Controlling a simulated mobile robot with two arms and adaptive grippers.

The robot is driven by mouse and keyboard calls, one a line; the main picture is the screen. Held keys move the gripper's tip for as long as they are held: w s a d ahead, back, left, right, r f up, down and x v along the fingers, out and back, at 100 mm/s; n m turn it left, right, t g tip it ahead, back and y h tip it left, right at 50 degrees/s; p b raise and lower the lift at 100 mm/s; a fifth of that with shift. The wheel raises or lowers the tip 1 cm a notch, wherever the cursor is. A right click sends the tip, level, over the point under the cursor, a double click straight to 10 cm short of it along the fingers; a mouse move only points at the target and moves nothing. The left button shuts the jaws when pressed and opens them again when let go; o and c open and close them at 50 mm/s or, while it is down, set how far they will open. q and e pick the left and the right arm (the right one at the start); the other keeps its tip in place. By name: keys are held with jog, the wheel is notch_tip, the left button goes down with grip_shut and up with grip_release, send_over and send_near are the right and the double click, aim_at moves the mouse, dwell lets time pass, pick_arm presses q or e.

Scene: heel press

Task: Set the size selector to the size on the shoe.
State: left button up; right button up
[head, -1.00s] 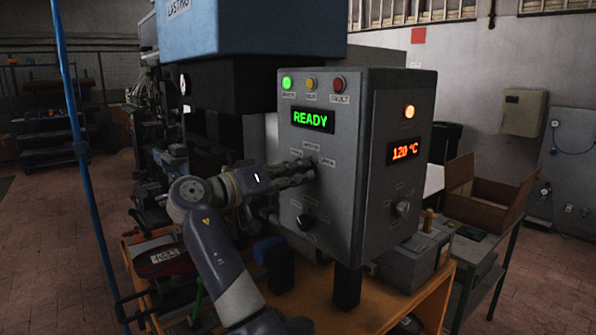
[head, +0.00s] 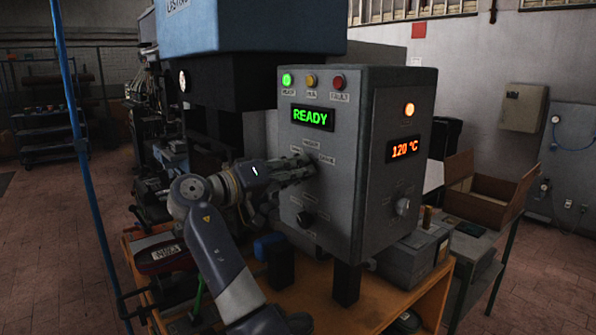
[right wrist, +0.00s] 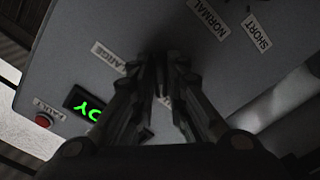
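The size selector is on the front of the grey control box (head: 340,215), below the green READY display. Its knob is hidden behind the fingers of my right gripper (head: 308,168). In the right wrist view the two fingers (right wrist: 166,62) come close together at the panel, seemingly closed around the knob. A label that seems to read LARGE (right wrist: 110,55) shows beside the fingers there. The selector's pointer is not visible. A dark red item with a white tag (head: 165,253), perhaps the shoe, lies at the left; its print is too small to read. My left gripper is out of view.
A second knob (head: 305,219) sits below the selector, near NORMAL (right wrist: 207,18) and SHORT (right wrist: 257,32) labels in the wrist view. Another knob (head: 402,206) is on the box's side. A blue post (head: 75,150) stands left; an open carton (head: 485,195) stands right.

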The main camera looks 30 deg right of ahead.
jog(key=shift+o, duration=0.8)
jog(key=shift+a, duration=0.1)
jog(key=a, duration=1.2)
jog(key=shift+s, duration=0.45)
jog(key=shift+d, duration=0.1)
